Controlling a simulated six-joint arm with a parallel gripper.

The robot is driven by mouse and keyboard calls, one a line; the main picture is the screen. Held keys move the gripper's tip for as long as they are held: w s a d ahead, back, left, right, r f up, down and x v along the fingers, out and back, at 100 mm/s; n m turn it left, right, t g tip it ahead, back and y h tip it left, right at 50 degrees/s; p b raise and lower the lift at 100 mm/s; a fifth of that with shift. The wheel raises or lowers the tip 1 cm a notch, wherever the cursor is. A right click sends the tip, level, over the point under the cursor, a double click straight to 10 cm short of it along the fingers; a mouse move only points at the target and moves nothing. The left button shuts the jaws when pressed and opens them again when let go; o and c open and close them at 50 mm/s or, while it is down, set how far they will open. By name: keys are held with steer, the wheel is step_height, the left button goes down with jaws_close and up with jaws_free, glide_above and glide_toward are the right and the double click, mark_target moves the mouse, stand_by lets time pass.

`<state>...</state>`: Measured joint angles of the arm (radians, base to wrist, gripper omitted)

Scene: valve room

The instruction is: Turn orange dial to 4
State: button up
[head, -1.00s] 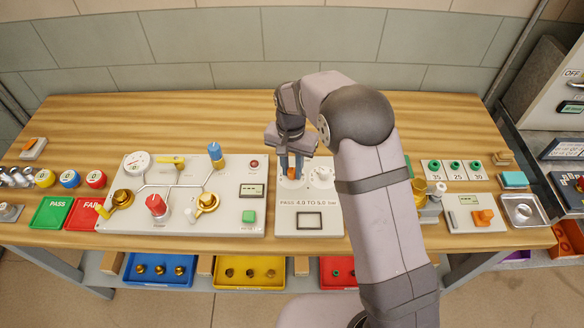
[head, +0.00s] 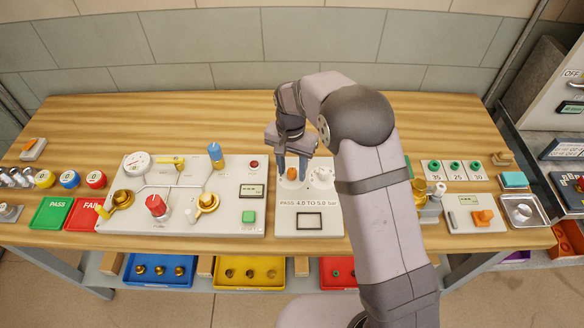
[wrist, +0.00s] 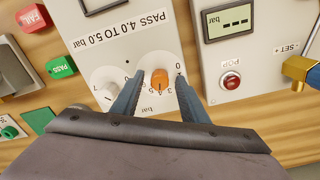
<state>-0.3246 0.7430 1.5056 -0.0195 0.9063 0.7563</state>
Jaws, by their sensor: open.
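The orange dial (head: 291,173) sits at the upper left of the white panel marked PASS 4.0 TO 5.0 bar (head: 309,204). In the wrist view the orange dial (wrist: 158,80) has printed numbers around it, among them 0, 3, 4 and 5, partly hidden by my fingers. I cannot tell for sure which number it points to. My gripper (head: 292,172) is open, pointing down, with one finger on each side of the dial. In the wrist view the fingers of my gripper (wrist: 158,88) stand apart from the dial with gaps.
A white dial (head: 322,174) is close beside the orange one on the right, near my finger. A panel with a gauge, a red knob (head: 156,205) and brass valves stands to the left. The wooden bench behind (head: 200,115) is clear.

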mark_target(292, 170)
steer(key=shift+r+b, duration=1.05)
steer(key=shift+r, duration=2.65)
steer(key=s+d+f+n, duration=0.1)
steer(key=s+d+n, duration=0.1)
steer(key=s+d, duration=0.5)
steer(key=s+d+f+n, duration=0.2)
steer(key=s+d, duration=0.6)
steer(key=s, duration=0.8)
steer(key=shift+s+f+n, duration=0.25)
steer(key=shift+s+n, duration=0.15)
